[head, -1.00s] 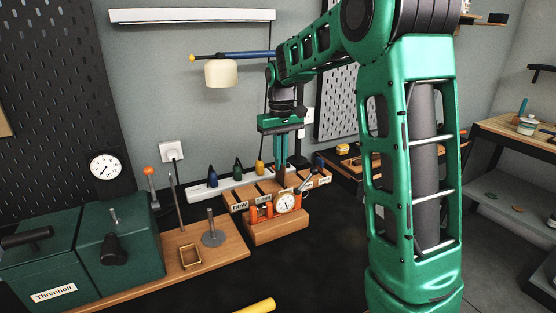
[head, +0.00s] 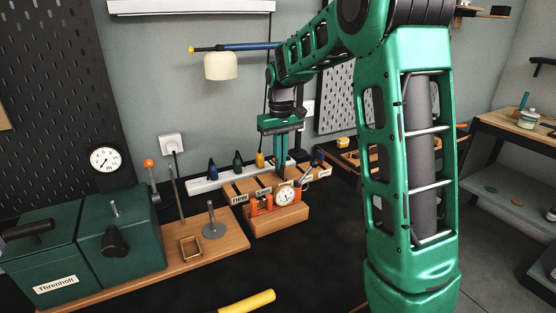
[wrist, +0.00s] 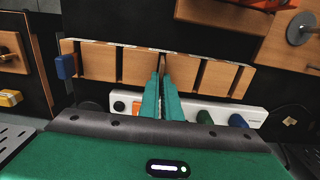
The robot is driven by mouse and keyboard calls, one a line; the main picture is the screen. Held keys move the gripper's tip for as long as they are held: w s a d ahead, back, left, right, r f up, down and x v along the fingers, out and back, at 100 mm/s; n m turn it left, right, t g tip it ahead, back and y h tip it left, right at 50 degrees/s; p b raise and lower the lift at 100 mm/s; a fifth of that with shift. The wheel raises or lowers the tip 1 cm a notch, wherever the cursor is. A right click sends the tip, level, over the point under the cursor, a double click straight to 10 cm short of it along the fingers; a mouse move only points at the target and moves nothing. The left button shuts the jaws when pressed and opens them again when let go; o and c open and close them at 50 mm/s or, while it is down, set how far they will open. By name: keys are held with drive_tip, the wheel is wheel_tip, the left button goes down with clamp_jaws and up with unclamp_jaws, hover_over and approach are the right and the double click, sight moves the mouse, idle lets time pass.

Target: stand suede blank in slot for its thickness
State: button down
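A wooden slotted rack (head: 243,188) with small labels, one reading "new", stands on the bench in the head view. In the wrist view its wooden blocks (wrist: 100,55) run across the picture with dark slots between them. My gripper (head: 281,168) points down over the rack's middle. Its teal fingers (wrist: 162,78) are close together on a thin dark brown edge, which seems to be the suede blank (wrist: 162,63). The blank is upright and in line with a middle slot. Its lower part is hidden, so I cannot tell how deep it sits.
A white power strip (head: 205,184) with coloured plugs lies behind. A spindle (head: 213,226) and small wooden frame (head: 190,248) are to the left, beside the green press (head: 120,238). The dark bench in front is mostly clear.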

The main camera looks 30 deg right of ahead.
drive_tip(key=c, duration=1.9)
unclamp_jaws()
wheel_tip(320, 180, up, 11)
drive_tip(key=shift+f, duration=0.2)
